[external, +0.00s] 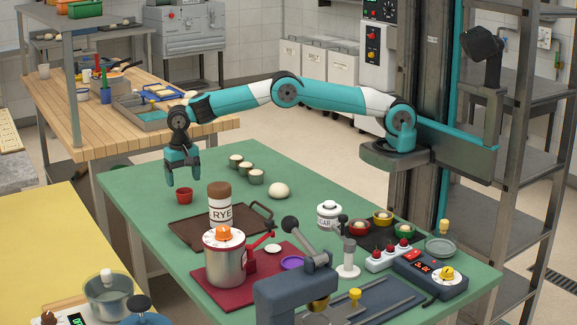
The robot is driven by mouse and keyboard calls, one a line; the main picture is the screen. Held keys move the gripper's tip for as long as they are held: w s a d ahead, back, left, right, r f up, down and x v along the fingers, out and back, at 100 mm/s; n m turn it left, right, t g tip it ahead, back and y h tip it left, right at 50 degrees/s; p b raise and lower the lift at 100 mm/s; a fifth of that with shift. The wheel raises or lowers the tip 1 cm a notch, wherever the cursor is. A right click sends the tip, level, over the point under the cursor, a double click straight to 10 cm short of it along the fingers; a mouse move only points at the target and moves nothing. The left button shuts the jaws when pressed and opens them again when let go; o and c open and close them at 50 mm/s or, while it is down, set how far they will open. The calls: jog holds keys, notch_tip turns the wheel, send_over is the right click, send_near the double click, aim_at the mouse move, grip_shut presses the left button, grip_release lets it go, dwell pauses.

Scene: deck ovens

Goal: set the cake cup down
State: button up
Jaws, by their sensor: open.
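A small red cup (184,195), which looks like the cake cup, stands upright near the far left edge of the green table (148,195). My gripper (182,176) is open and points down just above the cup. The fingers look empty, and a small gap shows between them and the cup's rim. What is inside the cup is too small to tell.
Several grey-green cups with pale fillings (256,178) stand to the right, near a dough ball (279,190). The tabletop around the red cup is clear.

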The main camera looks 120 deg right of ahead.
notch_tip(320, 180, up, 7)
jog(key=s+a+r+n, duration=0.1)
jog(key=a+r+n, duration=0.55)
jog(key=a, duration=0.55)
jog(key=s+a+r+n+t+y, duration=0.1)
jog(key=s+a+r+n, duration=0.3)
jog(key=a, duration=0.4)
jog(key=s+a+r+n, duration=0.2)
jog(key=s+a+n, duration=0.1)
jog(key=s+a, duration=0.45)
jog(key=s+a+n+y, duration=0.1)
jog(key=s+a+n, duration=0.3)
jog(key=s, duration=0.5)
jog(key=s+a+n+y+p, duration=0.1)
jog(key=s+a+n, duration=0.2)
jog(key=s, duration=0.7)
jog(key=s+a+n+g+y+p, duration=0.1)
jog(key=s+a+n, duration=0.3)
jog(key=s+a, duration=0.3)
jog(key=shift+s+f+n, duration=0.25)
jog(key=shift+s+n, duration=0.1)
jog(key=shift+s, duration=1.15)
jog(key=shift+a, duration=0.1)
